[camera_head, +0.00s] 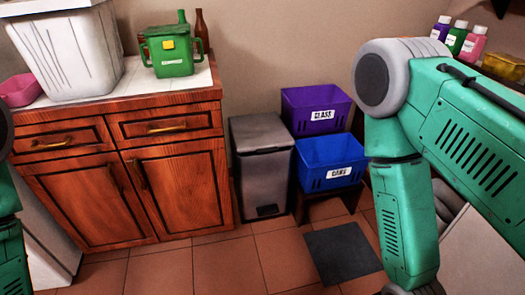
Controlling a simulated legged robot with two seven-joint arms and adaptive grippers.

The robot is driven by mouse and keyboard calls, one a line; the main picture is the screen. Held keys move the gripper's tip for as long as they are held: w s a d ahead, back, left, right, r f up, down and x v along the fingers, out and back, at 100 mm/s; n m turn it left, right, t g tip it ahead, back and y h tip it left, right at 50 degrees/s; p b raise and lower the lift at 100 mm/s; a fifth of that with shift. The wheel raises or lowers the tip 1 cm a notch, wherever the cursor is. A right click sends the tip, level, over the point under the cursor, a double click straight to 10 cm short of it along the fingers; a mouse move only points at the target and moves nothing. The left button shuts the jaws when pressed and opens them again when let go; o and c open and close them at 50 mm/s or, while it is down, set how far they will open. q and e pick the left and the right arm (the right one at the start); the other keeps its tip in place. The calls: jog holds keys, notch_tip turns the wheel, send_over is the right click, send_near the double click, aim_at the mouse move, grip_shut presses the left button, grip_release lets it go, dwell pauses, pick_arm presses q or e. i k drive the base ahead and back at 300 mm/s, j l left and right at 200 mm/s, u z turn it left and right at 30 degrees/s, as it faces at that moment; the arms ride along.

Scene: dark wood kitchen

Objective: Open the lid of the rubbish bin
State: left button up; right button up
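A grey pedal bin (264,170) stands on the floor against the wall, just right of the wooden cabinet. Its flat lid (261,132) looks shut, and a dark pedal (267,211) shows at its foot. A part of my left arm shows at the left edge, and its gripper is out of view. My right arm fills much of the right side, in front of the floor and wall right of the bin. Its gripper is not visible. Neither arm touches the bin.
A purple crate (316,108) labelled GLASS and a blue crate (330,160) labelled CANS are right of the bin. The wooden cabinet (125,170) carries a white container (68,52) and a green container (169,55). Tiled floor before the bin is clear; a dark mat (342,252) lies right.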

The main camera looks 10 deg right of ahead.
aim_at(264, 133)
jog(key=i+l+u, duration=0.1)
jog(key=i+l, duration=0.3)
jog(key=l, duration=0.25)
jog(key=i+l+u, duration=0.25)
jog(key=i+l, duration=0.2)
jog(key=l, duration=0.2)
jog(key=i+l+u, duration=0.1)
jog(key=l, duration=0.25)
jog(key=i+l, duration=0.2)
jog(key=l, duration=0.15)
jog(key=i+l+u, duration=0.15)
jog(key=l, duration=0.25)
